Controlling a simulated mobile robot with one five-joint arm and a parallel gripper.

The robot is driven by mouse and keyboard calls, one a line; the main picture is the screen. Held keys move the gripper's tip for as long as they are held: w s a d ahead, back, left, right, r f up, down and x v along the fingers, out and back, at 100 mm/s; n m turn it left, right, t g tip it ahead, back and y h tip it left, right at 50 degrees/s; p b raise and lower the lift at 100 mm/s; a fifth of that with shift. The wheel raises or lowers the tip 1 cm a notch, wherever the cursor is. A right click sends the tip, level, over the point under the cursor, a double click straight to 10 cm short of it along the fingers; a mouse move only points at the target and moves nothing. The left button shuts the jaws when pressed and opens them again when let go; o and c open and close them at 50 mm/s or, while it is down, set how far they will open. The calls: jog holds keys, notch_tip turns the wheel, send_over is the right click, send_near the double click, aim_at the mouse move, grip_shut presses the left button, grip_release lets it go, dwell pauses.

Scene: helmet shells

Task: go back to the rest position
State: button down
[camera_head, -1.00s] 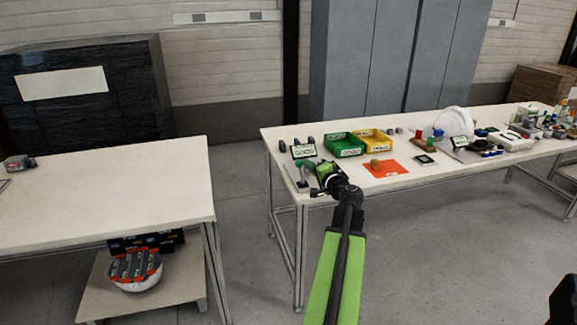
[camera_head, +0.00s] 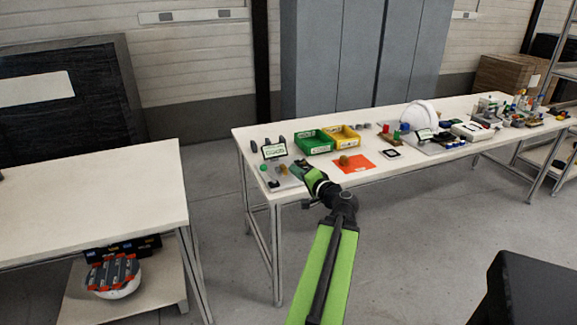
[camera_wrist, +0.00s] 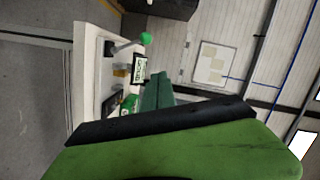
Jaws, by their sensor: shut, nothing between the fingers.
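My gripper (camera_head: 299,168) is in front of the left end of the long white table (camera_head: 222,0) in the head view.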

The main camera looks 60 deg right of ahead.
jog(key=shift+s+a, duration=0.25)
jog(key=shift+s, duration=0.1)
